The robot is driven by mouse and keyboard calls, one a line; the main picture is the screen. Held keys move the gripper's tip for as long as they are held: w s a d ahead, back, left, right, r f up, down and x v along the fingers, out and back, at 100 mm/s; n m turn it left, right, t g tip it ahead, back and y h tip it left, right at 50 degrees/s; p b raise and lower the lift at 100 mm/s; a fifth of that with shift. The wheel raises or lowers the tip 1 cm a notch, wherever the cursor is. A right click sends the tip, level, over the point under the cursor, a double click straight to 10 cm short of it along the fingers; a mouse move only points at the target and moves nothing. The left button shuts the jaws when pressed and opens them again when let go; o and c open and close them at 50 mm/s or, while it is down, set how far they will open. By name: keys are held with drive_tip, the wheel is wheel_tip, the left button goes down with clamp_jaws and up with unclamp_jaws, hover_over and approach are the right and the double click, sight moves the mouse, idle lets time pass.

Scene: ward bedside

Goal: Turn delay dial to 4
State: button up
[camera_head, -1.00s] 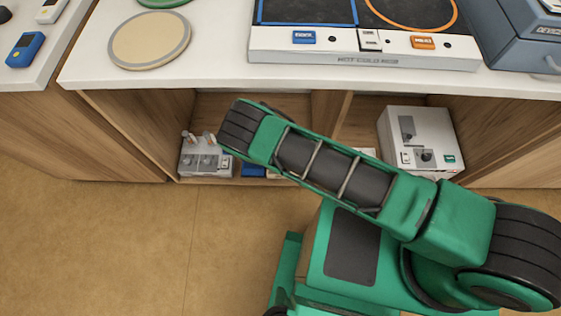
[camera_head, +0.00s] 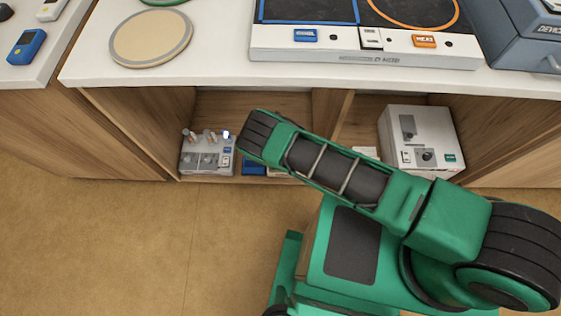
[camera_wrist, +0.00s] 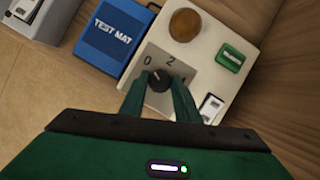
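The delay dial (camera_wrist: 159,81) is a black knob on a grey plate of a cream box (camera_wrist: 222,35) in the wrist view. The marks 0 and 2 show above the knob; a further mark at the right is mostly hidden by a finger. I cannot tell clearly which mark the knob points to. My gripper (camera_wrist: 160,88) has its two green fingers on either side of the knob, apart, with a small gap showing; contact is not clear. In the head view my arm hides the dial and most of its box.
On the cream box are a brown round button (camera_wrist: 185,25), a green switch (camera_wrist: 231,58) and a white switch (camera_wrist: 211,108). A grey switch box (camera_head: 207,155) and a white box (camera_head: 421,140) are on the shelf under the counter (camera_head: 220,70).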

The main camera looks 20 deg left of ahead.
drive_tip(key=shift+m, duration=0.3)
drive_tip(key=shift+c, duration=0.4)
drive_tip(key=m, duration=0.2)
drive_tip(key=m+h, duration=0.2)
drive_tip(key=m, duration=0.1)
drive_tip(key=shift+s+a+m+t, duration=0.1)
drive_tip(key=shift+a+m+t, duration=0.2)
drive_tip(key=shift+t, duration=0.1)
drive_tip(key=m+h, duration=0.2)
drive_tip(key=m, duration=0.3)
drive_tip(key=shift+a, duration=0.15)
drive_tip(key=m+g+h, duration=0.1)
drive_tip(key=m, duration=0.2)
drive_tip(key=m+h, duration=0.1)
drive_tip(key=m, duration=0.2)
drive_tip(key=shift+w+a+m+g, duration=0.2)
drive_tip(key=shift+m+g, duration=0.2)
drive_tip(key=m, duration=0.2)
drive_tip(key=m+g, duration=0.1)
drive_tip(key=m, duration=0.1)
drive_tip(key=m+g+h, duration=0.1)
drive_tip(key=m, duration=0.1)
drive_tip(key=shift+w+a, duration=0.1)
drive_tip(key=shift+w, duration=0.15)
drive_tip(key=o, duration=1)
drive_tip(key=shift+o, duration=0.2)
